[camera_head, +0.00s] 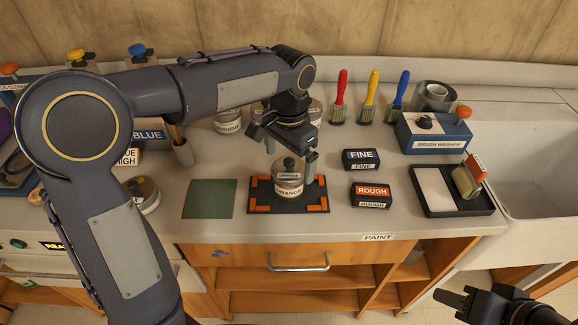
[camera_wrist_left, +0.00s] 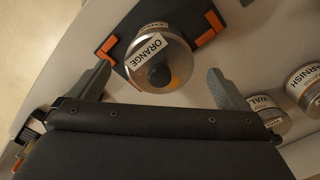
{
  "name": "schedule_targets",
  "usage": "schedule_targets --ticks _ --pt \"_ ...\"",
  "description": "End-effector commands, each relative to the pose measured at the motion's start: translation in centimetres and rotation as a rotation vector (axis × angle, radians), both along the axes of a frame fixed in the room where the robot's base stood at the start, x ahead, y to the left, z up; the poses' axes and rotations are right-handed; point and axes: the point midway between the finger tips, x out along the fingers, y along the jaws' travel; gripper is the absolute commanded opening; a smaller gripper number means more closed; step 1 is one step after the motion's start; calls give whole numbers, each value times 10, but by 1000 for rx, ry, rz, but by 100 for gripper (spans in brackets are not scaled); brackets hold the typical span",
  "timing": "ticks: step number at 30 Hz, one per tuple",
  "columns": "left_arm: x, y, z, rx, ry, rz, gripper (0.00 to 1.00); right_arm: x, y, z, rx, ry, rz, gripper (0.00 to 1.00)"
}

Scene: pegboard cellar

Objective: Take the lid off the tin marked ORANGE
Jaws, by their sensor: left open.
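The tin marked ORANGE (camera_head: 289,191) stands upright on a dark mat with orange corner marks (camera_head: 318,206). Its lid (camera_head: 280,174) is on, with a dark round knob (camera_head: 289,162) on top. The tin also shows in the left wrist view (camera_wrist_left: 177,47), with the knob (camera_wrist_left: 159,75) toward the gripper. My left gripper (camera_head: 290,155) is open and empty above the tin, its fingers apart on either side of the knob in the left wrist view (camera_wrist_left: 158,84). My right gripper (camera_head: 453,294) is low at the bottom right, away from the counter; its opening is unclear.
A FINE block (camera_head: 361,160) and a ROUGH block (camera_head: 371,194) lie right of the mat. A green square (camera_head: 208,199) lies left. Several tins and three upright brushes (camera_head: 370,98) stand behind. A roller tray (camera_head: 435,203) and sink (camera_head: 540,150) are at the right.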

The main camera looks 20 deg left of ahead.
Motion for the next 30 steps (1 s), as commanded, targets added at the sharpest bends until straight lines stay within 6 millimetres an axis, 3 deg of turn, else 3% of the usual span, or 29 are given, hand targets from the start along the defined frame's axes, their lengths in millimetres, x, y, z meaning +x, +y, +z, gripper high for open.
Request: schedule_targets --ticks 8,19,30 --pt "0 0 -4 0 0 0 98 0 0 0 0 0 0 36" --pt "0 0 -3 -1 0 0 50 0 0 0 0 0 0 36" --pt "0 0 0 -1 -2 0 49 0 0 0 0 0 0 36"
